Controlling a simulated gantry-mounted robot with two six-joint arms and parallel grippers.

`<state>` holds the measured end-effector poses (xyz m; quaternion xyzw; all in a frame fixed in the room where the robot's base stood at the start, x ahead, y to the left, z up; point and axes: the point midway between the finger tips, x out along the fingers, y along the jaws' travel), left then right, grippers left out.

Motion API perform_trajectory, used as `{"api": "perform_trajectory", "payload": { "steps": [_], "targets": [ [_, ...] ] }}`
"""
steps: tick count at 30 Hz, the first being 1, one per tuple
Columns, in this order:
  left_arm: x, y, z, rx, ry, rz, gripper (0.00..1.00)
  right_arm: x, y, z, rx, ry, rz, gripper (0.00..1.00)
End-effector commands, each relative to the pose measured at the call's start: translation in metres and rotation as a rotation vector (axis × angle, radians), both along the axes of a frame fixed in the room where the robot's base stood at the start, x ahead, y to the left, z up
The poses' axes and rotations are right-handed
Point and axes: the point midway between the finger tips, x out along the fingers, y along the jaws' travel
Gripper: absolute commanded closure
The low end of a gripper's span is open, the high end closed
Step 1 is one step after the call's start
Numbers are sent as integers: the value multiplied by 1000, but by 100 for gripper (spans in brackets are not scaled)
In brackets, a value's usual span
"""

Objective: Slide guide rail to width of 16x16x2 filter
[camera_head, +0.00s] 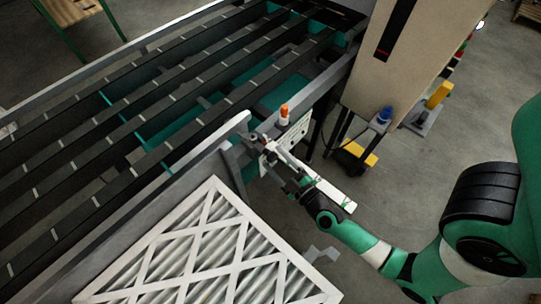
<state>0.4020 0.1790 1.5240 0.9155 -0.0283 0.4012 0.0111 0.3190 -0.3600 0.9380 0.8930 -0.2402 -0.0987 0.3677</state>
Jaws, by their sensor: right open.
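The metal guide rail (190,158) runs diagonally along the near side of the dark conveyor, its upper end by my right gripper. My right gripper (262,146) is open at the rail's upper right end; at this size I cannot tell whether it touches the rail. A white-framed pleated filter (226,245) with a lattice front lies at the bottom centre, on the near side of the rail. My left gripper is not in view.
The conveyor (110,130) has several dark slatted lanes with green parts between them. A beige cabinet (392,60) stands behind the conveyor's right end. An orange-topped post (284,112) is close to my right gripper. Grey floor (470,110) is open at the right.

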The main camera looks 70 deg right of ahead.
Motion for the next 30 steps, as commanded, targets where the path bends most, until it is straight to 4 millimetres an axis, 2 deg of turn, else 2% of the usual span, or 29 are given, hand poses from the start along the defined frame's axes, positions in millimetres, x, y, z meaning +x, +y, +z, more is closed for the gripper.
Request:
{"api": "perform_trajectory", "payload": {
  "steps": [8, 21, 30],
  "targets": [
    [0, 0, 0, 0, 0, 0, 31, 1, -1, 0, 1, -1, 0, 25],
    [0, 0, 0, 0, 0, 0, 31, 1, -1, 0, 1, -1, -1, 100],
    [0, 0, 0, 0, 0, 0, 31, 1, -1, 1, 0, -2, -1, 100]
  ]
}}
